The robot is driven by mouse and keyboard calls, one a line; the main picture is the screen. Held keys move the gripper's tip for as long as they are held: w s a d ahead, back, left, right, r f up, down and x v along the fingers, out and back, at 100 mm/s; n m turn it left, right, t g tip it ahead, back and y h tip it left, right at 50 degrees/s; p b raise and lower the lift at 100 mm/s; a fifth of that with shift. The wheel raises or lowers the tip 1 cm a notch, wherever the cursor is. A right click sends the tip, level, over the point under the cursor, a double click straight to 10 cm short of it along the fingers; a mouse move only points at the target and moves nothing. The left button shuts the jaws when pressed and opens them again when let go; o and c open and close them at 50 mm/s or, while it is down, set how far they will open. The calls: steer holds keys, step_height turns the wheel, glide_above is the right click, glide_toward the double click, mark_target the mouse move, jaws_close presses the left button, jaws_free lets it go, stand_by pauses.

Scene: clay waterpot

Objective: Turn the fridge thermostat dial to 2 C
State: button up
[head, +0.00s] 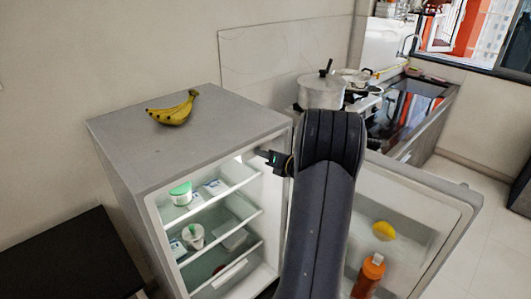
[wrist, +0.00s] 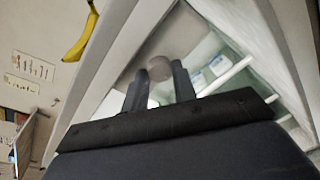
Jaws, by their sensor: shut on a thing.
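The fridge (head: 160,165) stands with its door (head: 440,235) swung open to the right. My gripper (head: 266,156) reaches into the upper right of the lit opening, near the top edge. In the wrist view my gripper (wrist: 159,70) has its two dark fingers on either side of a pale round dial (wrist: 157,76) and is shut on it. In the head view the dial is hidden by my gripper and arm. The dial's marks and its setting cannot be read in either view.
Fridge shelves (head: 222,220) hold tubs and packs, close below my gripper. A banana (head: 174,108) lies on the fridge top. The door holds an orange bottle (head: 369,276) and a yellow fruit (head: 384,231). A pot (head: 321,92) stands on the stove behind.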

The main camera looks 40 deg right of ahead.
stand_by(0.4)
steer(key=o, duration=0.7)
steer(key=s+d+r+b, duration=0.1)
steer(key=s+b, duration=0.1)
steer(key=s, duration=0.8)
steer(key=shift+s+r+b, duration=0.3)
steer(key=shift+s+b, duration=0.05)
steer(key=shift+b, duration=0.05)
steer(key=shift+w, duration=0.1)
steer(key=w+a+f+p, duration=0.1)
steer(key=w+p, duration=0.1)
steer(key=w, duration=0.8)
steer(key=shift+w+f, duration=0.25)
steer(key=shift+f, duration=0.05)
